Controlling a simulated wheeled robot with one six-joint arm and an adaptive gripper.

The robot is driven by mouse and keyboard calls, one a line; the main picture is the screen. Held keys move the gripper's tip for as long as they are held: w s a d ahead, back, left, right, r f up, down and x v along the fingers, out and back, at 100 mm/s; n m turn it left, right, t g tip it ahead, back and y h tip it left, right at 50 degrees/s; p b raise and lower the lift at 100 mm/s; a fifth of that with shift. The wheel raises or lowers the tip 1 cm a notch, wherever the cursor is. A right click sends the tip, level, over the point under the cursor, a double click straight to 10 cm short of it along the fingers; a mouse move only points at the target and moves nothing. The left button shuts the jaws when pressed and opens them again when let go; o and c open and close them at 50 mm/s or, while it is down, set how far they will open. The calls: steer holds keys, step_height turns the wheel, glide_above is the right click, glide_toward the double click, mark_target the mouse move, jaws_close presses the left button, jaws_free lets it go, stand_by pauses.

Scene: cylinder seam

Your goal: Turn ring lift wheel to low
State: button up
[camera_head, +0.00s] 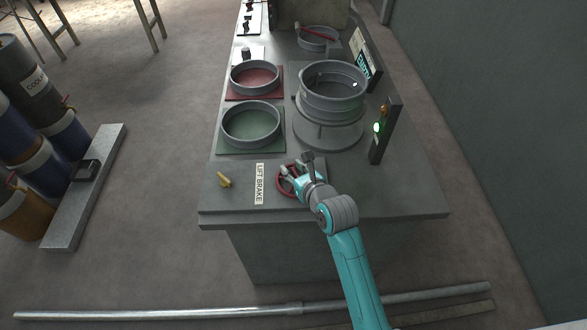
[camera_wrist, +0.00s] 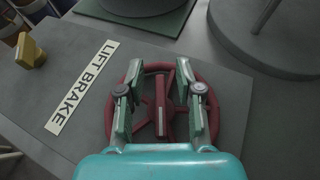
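The red handwheel (camera_head: 282,184) lies near the front edge of the bench, right of the LIFT BRAKE label (camera_head: 259,184). In the wrist view the wheel (camera_wrist: 238,110) has a round rim, spokes and a raised red bar (camera_wrist: 161,106) near its middle. My gripper (camera_head: 300,168) is over the wheel. In the wrist view my gripper (camera_wrist: 162,100) is open, one finger on each side of the raised bar, with gaps between. Whether the fingertips touch the wheel is unclear. A grey ring (camera_head: 333,80) sits on a round stand (camera_head: 328,133) behind the wheel.
A yellow lever (camera_head: 224,180) stands left of the label. Grey rings lie on a green pad (camera_head: 223,146) and a red pad (camera_head: 233,95). An upright panel with a green light (camera_head: 377,127) stands right of the round stand. The bench's front right corner is clear.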

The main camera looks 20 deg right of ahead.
jaws_close()
steer(key=shift+n+y, duration=0.5)
steer(key=shift+y, duration=0.1)
steer(key=n+g+y, duration=0.1)
steer(key=n+y, duration=0.1)
steer(key=y, duration=0.1)
steer(key=shift+a, duration=0.15)
steer(key=n+g+y, duration=0.2)
steer(key=n, duration=0.1)
steer(key=n+g+y, duration=0.1)
steer(key=n+y, duration=0.1)
steer(key=shift+s+a, duration=0.25)
steer(key=shift+a, duration=0.15)
steer(key=n+g+y, duration=0.2)
steer(key=n+g, duration=0.1)
steer(key=n+g+y, duration=0.1)
steer(key=shift+s+a, duration=0.2)
steer(key=shift+s, duration=0.15)
steer(key=shift+s+a+n+g+y, duration=0.1)
steer(key=shift+s+n+g+y, duration=0.1)
steer(key=shift+n+g, duration=0.7)
steer(key=shift+s+n+g+y, duration=0.1)
steer(key=shift+n+g+y, duration=0.1)
steer(key=shift+n+g, duration=0.7)
steer(key=shift+f+g, duration=0.1)
steer(key=shift+g, duration=0.2)
